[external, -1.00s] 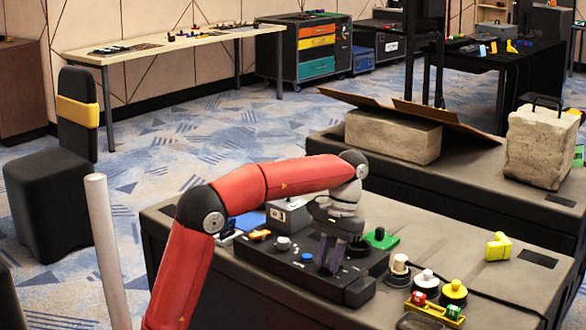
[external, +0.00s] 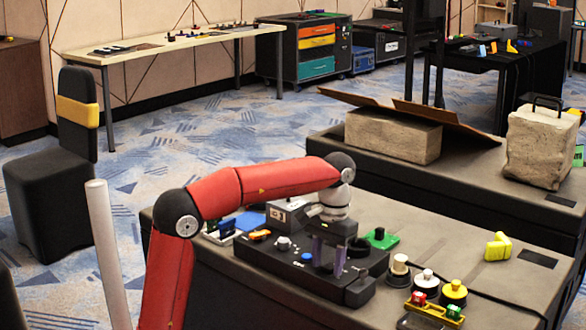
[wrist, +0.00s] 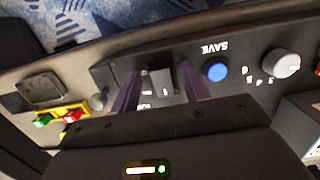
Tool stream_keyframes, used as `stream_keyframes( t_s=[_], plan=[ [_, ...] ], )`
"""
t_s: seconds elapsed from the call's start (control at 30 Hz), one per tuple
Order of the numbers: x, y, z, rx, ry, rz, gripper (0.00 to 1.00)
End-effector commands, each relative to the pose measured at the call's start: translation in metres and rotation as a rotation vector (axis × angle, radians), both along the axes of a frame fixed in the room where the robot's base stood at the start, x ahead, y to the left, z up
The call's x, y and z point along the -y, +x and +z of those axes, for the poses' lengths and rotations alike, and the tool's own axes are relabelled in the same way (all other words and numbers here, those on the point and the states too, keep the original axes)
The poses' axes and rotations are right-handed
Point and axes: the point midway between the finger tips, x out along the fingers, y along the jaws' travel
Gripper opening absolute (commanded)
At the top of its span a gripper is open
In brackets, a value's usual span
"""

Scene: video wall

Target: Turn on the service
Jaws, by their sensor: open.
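A black control panel (external: 270,262) lies on the dark table. In the wrist view, a dark rocker-like switch (wrist: 161,78) with small white labels sits on the panel between my fingers. I cannot tell which way it is set. My gripper (external: 328,262) points down over the panel with its purple fingers apart. In the wrist view my gripper (wrist: 161,88) is open, one finger on each side of the switch; contact is unclear. A blue round button (wrist: 216,71) marked SAVE and a grey knob (wrist: 286,63) are to the right there.
A green block (external: 381,239), pale and yellow round-topped pieces (external: 454,291), and a yellow tray (external: 434,311) with red and green parts stand right of the panel. A grey box (external: 287,214) stands behind it.

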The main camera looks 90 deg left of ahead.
Motion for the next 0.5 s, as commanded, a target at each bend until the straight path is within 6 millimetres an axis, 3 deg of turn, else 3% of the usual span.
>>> stream_keyframes(
  t_s=[0.03,0.2,0.3,0.5],
  plan=[
    [0.002,-0.001,-0.011,0.027,0.024,-0.003,0.45],
    [0.003,-0.003,-0.012,0.087,0.083,-0.001,0.45],
    [0.002,-0.002,0.018,0.088,0.086,0.002,0.45],
    [0.002,-0.002,0.050,0.085,0.084,0.002,0.45]
  ],
)
